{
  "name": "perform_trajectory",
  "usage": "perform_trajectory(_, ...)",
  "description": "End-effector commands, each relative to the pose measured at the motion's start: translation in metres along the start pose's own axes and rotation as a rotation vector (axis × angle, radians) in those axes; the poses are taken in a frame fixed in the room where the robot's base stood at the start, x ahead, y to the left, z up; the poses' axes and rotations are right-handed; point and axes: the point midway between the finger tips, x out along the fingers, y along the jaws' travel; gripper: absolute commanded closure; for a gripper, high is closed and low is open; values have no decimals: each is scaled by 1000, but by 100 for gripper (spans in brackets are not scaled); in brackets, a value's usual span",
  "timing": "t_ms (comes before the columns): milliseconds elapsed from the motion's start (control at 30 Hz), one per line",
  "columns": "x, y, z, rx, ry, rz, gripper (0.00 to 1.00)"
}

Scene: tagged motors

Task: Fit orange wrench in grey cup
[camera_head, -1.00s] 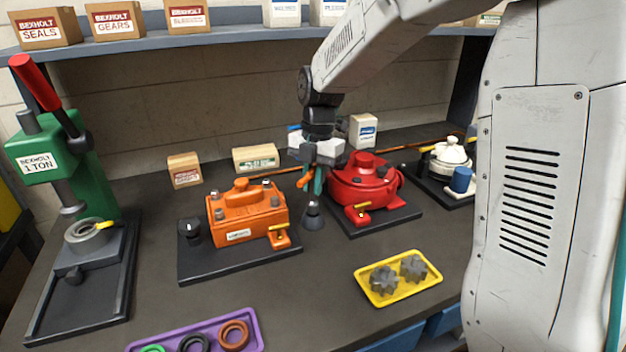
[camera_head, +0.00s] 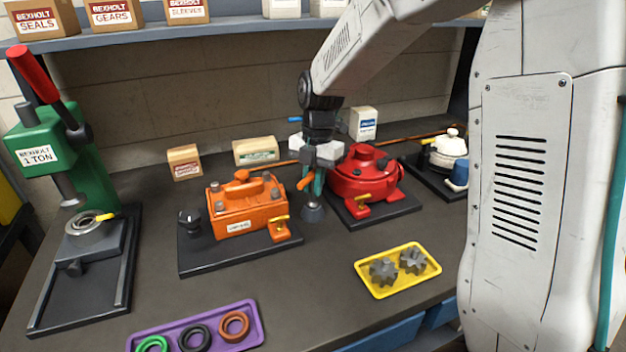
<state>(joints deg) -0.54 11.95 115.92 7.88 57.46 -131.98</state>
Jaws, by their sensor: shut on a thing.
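My gripper (camera_head: 318,183), with teal fingers, is shut on the orange wrench (camera_head: 305,184). Only a small orange part of the wrench shows at the left of the fingers. The grey cup (camera_head: 313,214) stands on the bench between the orange motor and the red motor. My gripper is just above the cup, and the fingers partly cover the view of its top. I cannot tell whether the wrench's lower end is inside the cup or only over it.
The orange motor (camera_head: 236,211) on its black base stands close on the left. The red motor (camera_head: 360,174) stands close on the right. A yellow tray (camera_head: 374,291) with grey gears and a purple tray (camera_head: 222,308) with rings lie in front. Bare bench lies before the cup.

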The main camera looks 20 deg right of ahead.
Motion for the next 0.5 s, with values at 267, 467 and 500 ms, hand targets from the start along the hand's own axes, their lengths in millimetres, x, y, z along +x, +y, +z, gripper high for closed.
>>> perform_trajectory(267,7,0,1,0,1,-1,100)
perform_trajectory(467,8,0,1,0,1,-1,60)
perform_trajectory(500,8,0,1,0,0,-1,60)
